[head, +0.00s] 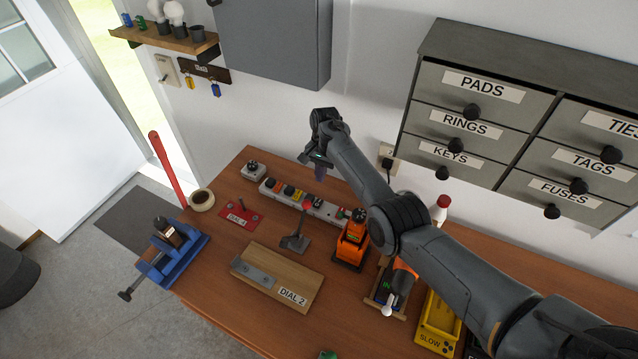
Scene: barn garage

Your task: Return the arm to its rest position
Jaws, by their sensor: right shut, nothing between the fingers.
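My right arm reaches in from the lower right, across the workbench (225,295). My right gripper (318,172) is shut and empty. It hangs above the back of the bench, over the power strip (327,210), and appears apart from it. The arm hides part of the bench's right side. My left gripper is not in view.
A blue vise (180,255), a red DIAL 4 plate (240,216), a DIAL 2 board (290,288), an orange tool (352,240) and a yellow bin (436,320) stand on the bench. Labelled drawers (470,85) and a grey cabinet (270,40) hang on the wall.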

